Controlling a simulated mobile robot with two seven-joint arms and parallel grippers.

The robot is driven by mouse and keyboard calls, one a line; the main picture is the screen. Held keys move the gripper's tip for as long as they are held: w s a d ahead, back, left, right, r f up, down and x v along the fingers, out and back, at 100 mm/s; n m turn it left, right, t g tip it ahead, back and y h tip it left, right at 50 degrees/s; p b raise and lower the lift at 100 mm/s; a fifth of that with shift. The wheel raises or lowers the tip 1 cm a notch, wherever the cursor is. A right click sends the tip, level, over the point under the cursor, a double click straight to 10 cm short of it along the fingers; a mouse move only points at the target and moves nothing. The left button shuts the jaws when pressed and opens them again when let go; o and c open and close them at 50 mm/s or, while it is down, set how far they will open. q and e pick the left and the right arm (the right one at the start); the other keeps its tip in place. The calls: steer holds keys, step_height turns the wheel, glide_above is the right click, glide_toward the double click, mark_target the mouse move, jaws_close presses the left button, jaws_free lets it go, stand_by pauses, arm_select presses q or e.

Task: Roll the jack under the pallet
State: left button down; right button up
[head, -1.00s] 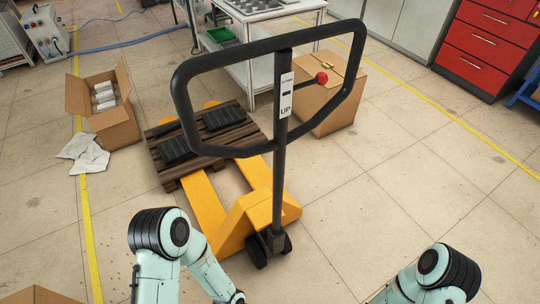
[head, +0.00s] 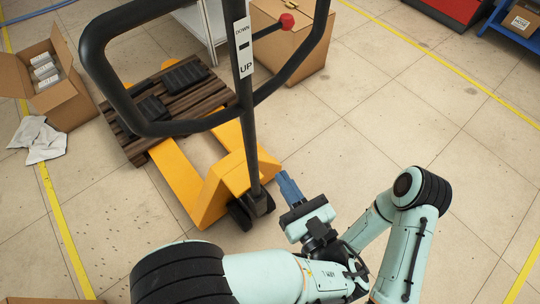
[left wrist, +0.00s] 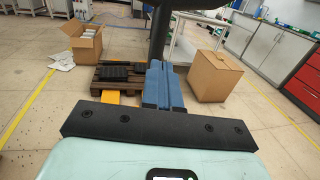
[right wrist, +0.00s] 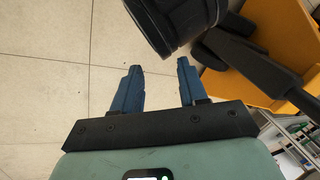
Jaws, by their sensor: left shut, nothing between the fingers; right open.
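The pallet jack has two yellow forks (head: 172,166), dark wheels and a black loop handle on a post (head: 245,130) marked DOWN and UP. The dark wooden pallet (head: 190,98) bears black blocks. The forks run into its near side, and a yellow tip shows past its far edge. My left gripper (head: 288,188) is shut and empty, just right of the post's foot. In the left wrist view its blue fingers (left wrist: 160,85) are together, with the post behind them. In the right wrist view my right gripper (right wrist: 157,85) is open and empty, near the jack's yellow body (right wrist: 262,65).
A closed cardboard box (head: 300,45) stands right of the pallet. An open box (head: 50,80) with white packs and a crumpled sheet (head: 38,140) are at left. Yellow lines cross the floor. Floor at right (head: 390,110) is clear.

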arm_select(q)
steer(key=b, duration=0.2)
glide_toward(251, 128)
steer(key=x, duration=0.5)
steer(key=shift+a, duration=0.1)
steer(key=shift+b+x, duration=0.3)
steer(key=shift+x, duration=0.65)
arm_select(e)
steer(key=shift+t, duration=0.3)
steer(key=shift+w+d+f, duration=0.3)
steer(key=shift+w+f, duration=0.05)
steer(key=shift+f, duration=0.2)
steer(key=shift+w+d+f, duration=0.35)
steer(key=shift+f, duration=0.2)
steer(key=shift+w+d+f, duration=0.3)
steer(key=shift+w+f, duration=0.05)
steer(key=shift+f, duration=0.2)
arm_select(q)
steer(key=shift+r, duration=0.1)
